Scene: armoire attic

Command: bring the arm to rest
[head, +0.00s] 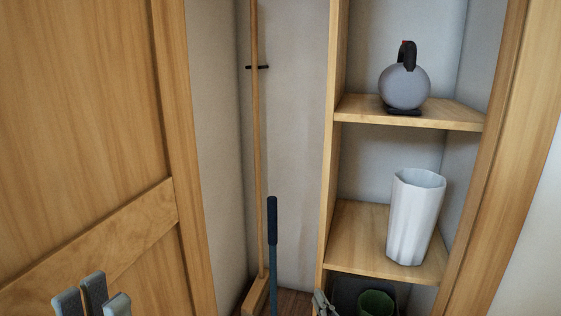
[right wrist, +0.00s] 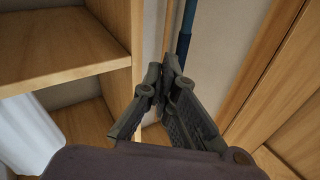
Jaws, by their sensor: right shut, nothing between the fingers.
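My right gripper (right wrist: 168,78) is in the right wrist view, its dark fingers together at the tips with nothing between them. Behind its tips are the wooden pole and the blue handle; I cannot tell the gap between them. In the head view only a small piece of my right gripper (head: 321,303) shows at the bottom edge, by the shelf's upright. My left gripper (head: 93,296) is at the bottom left of the head view, in front of the wooden door. Only its grey fingertips show, and I cannot tell whether they are apart.
The wooden door (head: 85,130) stands at left. A broom (head: 259,170) and a blue-handled tool (head: 272,235) stand upright in the compartment. On shelves at right are a round grey kettle (head: 404,88), a white fluted vase (head: 413,220) and, lower, a green container (head: 376,303).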

